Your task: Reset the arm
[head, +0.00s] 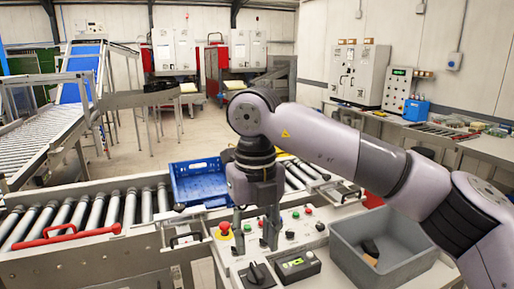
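My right arm comes in from the right and bends down at the middle of the head view. Its gripper (255,238) points down over the control panel (318,238), with the two fingers apart and nothing seen between them. The fingertips are close to the panel's buttons; whether they touch it I cannot tell. My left arm and gripper are not in the head view.
A blue crate (198,187) sits on the roller conveyor (120,212), left of my gripper. A grey bin (412,257) holding a dark and a tan item stands right of the panel. A red emergency button (224,228) is beside the left finger.

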